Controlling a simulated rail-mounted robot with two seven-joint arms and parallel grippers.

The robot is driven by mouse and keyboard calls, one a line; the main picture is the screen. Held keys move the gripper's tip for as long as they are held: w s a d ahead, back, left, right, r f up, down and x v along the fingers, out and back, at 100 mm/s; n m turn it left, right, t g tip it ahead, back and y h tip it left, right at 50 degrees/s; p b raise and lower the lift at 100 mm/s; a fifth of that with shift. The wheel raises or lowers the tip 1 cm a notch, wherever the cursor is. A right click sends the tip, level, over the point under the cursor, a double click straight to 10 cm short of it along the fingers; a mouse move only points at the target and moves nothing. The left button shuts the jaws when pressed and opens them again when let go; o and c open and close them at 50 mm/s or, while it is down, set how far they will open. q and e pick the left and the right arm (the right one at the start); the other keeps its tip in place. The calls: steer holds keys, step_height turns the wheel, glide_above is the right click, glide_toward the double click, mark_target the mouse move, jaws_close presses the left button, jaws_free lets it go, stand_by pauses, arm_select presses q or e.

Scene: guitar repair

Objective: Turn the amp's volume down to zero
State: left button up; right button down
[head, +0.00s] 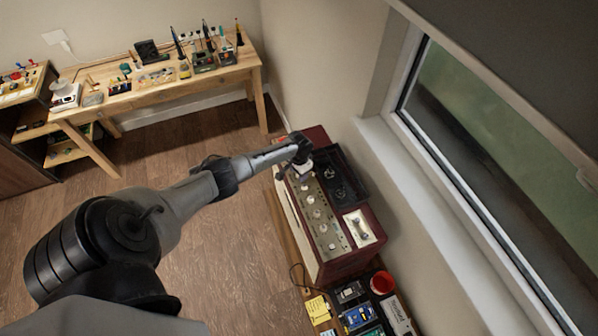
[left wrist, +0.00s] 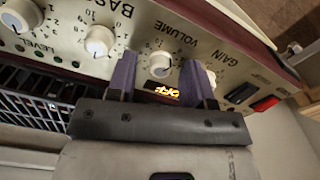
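The amp (head: 343,266) is a dark red box with a cream panel and a row of white knobs, standing below the window. In the left wrist view, the white volume knob (left wrist: 159,65) sits under the upside-down "VOLUME" label. My left gripper (left wrist: 158,75) is open, with one purple-grey finger on each side of this knob. I cannot tell whether the fingers touch it. The bass knob (left wrist: 98,41) is to the left, and the gain knob (left wrist: 211,77) is partly hidden behind the right finger. In the head view, my left gripper (head: 300,168) is over the amp's far end. My right gripper is not in view.
A red cup (head: 382,284), yellow notes (head: 317,309) and small boxes lie by the amp's near end. A wooden workbench (head: 160,92) with tools stands at the back left.

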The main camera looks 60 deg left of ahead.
arm_select(q)
steer(key=shift+r, duration=0.55)
step_height(320, 180, up, 13)
steer(key=shift+f, duration=0.15)
stand_by(0.7)
